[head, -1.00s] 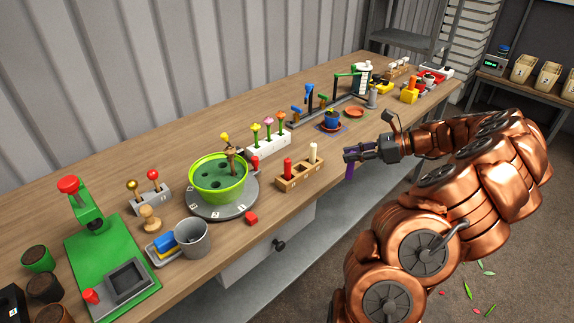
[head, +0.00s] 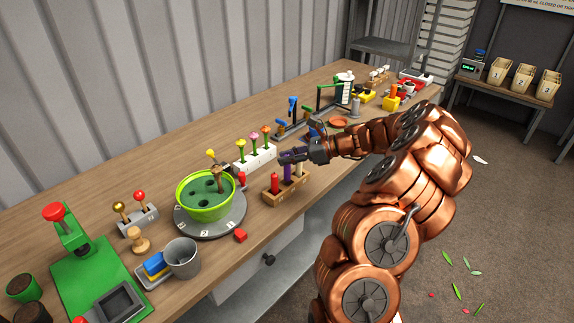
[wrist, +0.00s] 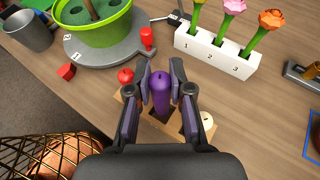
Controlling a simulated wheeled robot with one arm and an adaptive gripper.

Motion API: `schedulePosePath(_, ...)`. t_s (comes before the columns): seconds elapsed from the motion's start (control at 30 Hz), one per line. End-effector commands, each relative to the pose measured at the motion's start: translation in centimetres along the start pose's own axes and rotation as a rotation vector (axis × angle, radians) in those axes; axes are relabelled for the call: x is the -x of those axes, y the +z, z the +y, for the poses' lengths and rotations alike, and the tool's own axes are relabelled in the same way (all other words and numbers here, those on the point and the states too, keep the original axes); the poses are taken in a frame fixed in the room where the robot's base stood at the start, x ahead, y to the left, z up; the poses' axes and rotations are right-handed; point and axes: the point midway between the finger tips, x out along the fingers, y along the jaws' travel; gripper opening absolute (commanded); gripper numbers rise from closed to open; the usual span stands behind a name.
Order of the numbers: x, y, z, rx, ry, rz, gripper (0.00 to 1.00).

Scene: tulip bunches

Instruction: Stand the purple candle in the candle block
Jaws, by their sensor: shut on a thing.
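The purple candle (wrist: 161,92) is upright between the fingers of my gripper (wrist: 161,84), which is shut on it. It shows in the head view as a purple strip (head: 287,172) below the fingers. The wooden candle block (head: 290,194) is directly beneath, with the candle over its middle, between the red candle (head: 274,182) and the cream candle (head: 299,169). In the wrist view, the red candle (wrist: 126,76) is left of the fingers and the cream candle (wrist: 206,119) is right. Whether the purple candle's foot is inside the hole is hidden.
A white numbered holder (wrist: 217,50) with tulips stands just behind the block. A green pot (head: 204,196) on a grey turntable (head: 212,229) is to the left. A small red block (head: 240,236) lies near the bench's front edge. Bare bench lies left of the candle block.

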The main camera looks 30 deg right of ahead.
Motion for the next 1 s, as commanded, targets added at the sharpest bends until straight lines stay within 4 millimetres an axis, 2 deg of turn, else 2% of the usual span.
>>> schedulePosePath(0.17,-0.5,-0.5,0.0,-0.002,0.001,-0.001,0.0)
schedulePosePath(0.4,-1.5,-3.1,0.0,-0.006,0.002,-0.001,0.0)
schedulePosePath(0.8,-1.7,-3.5,0.0,-0.002,0.0,-0.001,0.0)
schedulePosePath(0.83,-1.7,-3.6,0.0,-0.001,0.0,-0.001,0.21)
schedulePosePath(0.93,-1.7,-3.5,0.0,-0.001,0.0,0.0,0.31)
schedulePosePath(1.0,-1.7,-3.5,0.0,-0.001,0.0,0.0,0.31)
